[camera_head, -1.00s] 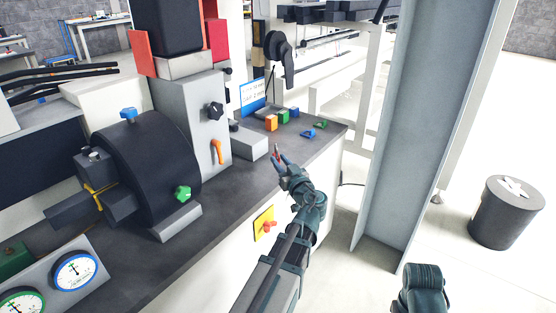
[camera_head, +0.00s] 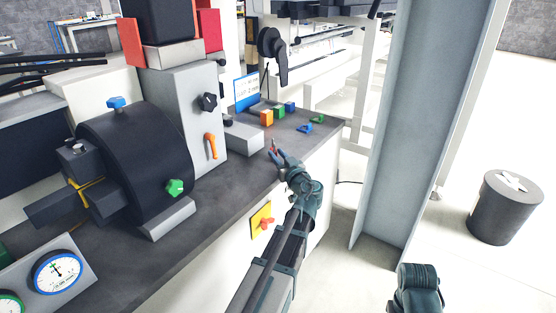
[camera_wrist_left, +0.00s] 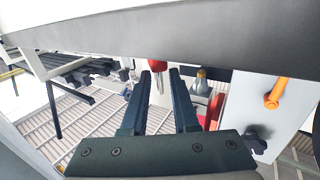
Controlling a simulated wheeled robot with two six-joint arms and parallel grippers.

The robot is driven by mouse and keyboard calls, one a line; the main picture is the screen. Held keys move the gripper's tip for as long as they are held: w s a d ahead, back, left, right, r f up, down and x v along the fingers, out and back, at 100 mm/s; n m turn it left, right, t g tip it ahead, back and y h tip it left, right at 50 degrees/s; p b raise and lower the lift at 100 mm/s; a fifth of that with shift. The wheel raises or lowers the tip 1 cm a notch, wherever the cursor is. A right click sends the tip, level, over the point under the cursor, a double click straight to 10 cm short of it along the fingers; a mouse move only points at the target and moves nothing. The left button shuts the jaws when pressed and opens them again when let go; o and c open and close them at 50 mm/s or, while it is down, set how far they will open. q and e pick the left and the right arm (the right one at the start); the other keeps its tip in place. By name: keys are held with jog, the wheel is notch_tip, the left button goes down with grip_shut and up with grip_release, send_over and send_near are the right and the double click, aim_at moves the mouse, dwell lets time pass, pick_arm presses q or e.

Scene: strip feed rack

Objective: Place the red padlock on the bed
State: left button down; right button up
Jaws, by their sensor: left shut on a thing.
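The red padlock (camera_wrist_left: 157,66) shows in the left wrist view between my left fingertips, with its metal shackle pointing back between the fingers. My left gripper (camera_head: 273,150) is shut on it; in the head view only a small red bit shows at the tips. The bed is the dark grey bench top (camera_head: 232,190). The gripper is at the bed's front edge, and I cannot tell how high above the surface the padlock is. The bed's grey surface (camera_wrist_left: 170,38) crosses the top of the wrist view.
A blue padlock (camera_head: 305,128) and a green padlock (camera_head: 317,119) lie near the bed's far end. A grey block (camera_head: 243,135) is left of the gripper. A steel column (camera_head: 425,110) stands to the right.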

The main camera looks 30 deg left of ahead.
pick_arm(q)
jog(key=shift+f, duration=0.2)
jog(key=c, duration=0.7)
grip_release()
jog(key=shift+r, duration=0.1)
jog(key=shift+o, duration=0.2)
jog(key=shift+r, duration=0.3)
jog(key=v, duration=1.2)
